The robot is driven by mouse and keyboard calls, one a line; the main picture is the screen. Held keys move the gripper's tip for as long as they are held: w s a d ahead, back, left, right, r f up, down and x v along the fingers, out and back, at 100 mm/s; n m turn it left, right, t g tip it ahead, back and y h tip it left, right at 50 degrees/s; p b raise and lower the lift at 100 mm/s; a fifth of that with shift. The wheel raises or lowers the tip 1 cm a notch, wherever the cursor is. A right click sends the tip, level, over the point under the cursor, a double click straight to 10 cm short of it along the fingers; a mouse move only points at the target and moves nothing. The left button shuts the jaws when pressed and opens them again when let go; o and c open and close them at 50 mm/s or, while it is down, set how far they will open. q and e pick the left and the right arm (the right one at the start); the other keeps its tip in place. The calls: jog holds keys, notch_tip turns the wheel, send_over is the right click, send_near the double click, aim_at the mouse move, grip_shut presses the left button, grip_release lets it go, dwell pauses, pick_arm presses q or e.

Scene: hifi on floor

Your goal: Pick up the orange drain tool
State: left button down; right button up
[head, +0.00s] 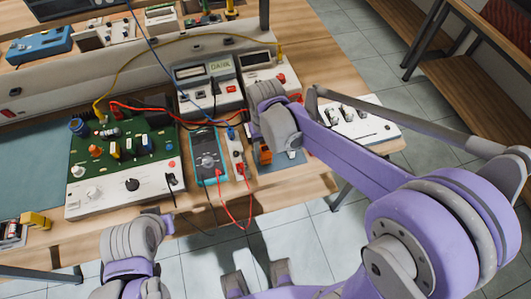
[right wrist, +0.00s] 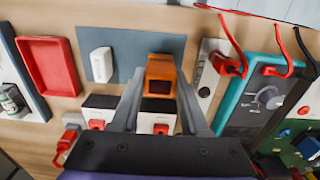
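The orange drain tool (right wrist: 161,76) shows in the right wrist view as an orange block with a dark recess, in front of the grey-blue mat (right wrist: 120,43). In the head view the orange drain tool (head: 265,154) is partly hidden under my right wrist. My right gripper (right wrist: 162,74) has one finger on each side of the tool, its tips very close to the tool's sides. I cannot tell whether they press on it or whether the tool is lifted. My left arm's ribbed wrist shows at lower left in the head view, with its gripper fingers not visible.
A teal multimeter (head: 207,155) and red leads lie left of the tool. A green circuit board unit (head: 125,160) stands further left. A red tray (right wrist: 48,68) and a white block (right wrist: 101,64) are nearby.

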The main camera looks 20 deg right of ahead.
grip_shut()
jog(key=shift+r, duration=0.1)
